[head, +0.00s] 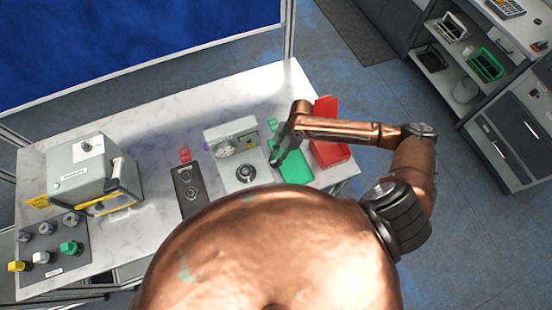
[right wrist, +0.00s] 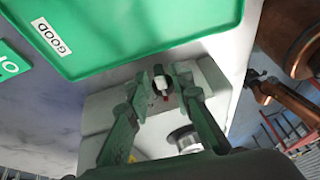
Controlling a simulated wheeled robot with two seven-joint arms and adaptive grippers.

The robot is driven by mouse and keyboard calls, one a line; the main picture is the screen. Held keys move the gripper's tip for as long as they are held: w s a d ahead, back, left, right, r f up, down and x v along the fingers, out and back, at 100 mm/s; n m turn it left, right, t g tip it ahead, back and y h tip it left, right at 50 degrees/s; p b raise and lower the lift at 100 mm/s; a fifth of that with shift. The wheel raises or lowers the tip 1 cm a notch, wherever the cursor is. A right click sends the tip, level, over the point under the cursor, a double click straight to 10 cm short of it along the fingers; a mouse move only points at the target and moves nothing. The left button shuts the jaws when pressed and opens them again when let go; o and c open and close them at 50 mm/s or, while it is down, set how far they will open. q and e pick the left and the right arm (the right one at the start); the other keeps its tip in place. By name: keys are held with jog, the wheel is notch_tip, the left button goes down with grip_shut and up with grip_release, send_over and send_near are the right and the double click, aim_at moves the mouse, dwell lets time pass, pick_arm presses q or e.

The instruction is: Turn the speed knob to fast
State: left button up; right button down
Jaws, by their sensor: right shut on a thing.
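The speed knob (right wrist: 161,83) is a small dark knob with a white and red pointer, on a light grey machine face in the right wrist view. My right gripper (right wrist: 167,80) has its two green-grey fingers on either side of this knob and is shut on it. In the head view my right gripper (head: 276,160) is at the right side of the grey machine (head: 232,136), and the knob cannot be made out there. A larger silver and black round part (head: 246,173) is on the machine's base and also shows in the right wrist view (right wrist: 185,138). My left gripper is not in view.
A green tray (right wrist: 150,42) marked GOOD lies close to the right gripper, with a red tray (head: 330,152) beyond it. A dark panel (head: 190,202) stands left of the machine. A grey boxy machine (head: 88,168) and a knob panel (head: 52,262) are at the far left.

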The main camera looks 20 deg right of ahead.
jog(key=shift+w+r+g+p, duration=0.2)
jog(key=shift+w+g+p, duration=0.15)
jog(key=shift+g+p, duration=0.3)
jog(key=shift+w+f+m+g, duration=0.15)
jog(key=shift+m+g, duration=0.25)
jog(key=shift+g, duration=0.35)
jog(key=shift+w+a+f+g+y+b, duration=0.15)
jog(key=shift+g+b, duration=0.2)
jog(key=shift+g, duration=0.2)
jog(key=shift+d+f+g+y+b, duration=0.15)
jog(key=shift+g+b, duration=0.2)
jog(key=shift+g, duration=0.2)
jog(key=shift+w+f+m+g+b, duration=0.15)
jog(key=shift+m+g+b, duration=0.35)
jog(key=shift+g+b, duration=0.75)
jog(key=c, duration=2)
grip_release()
jog(key=shift+c, duration=0.2)
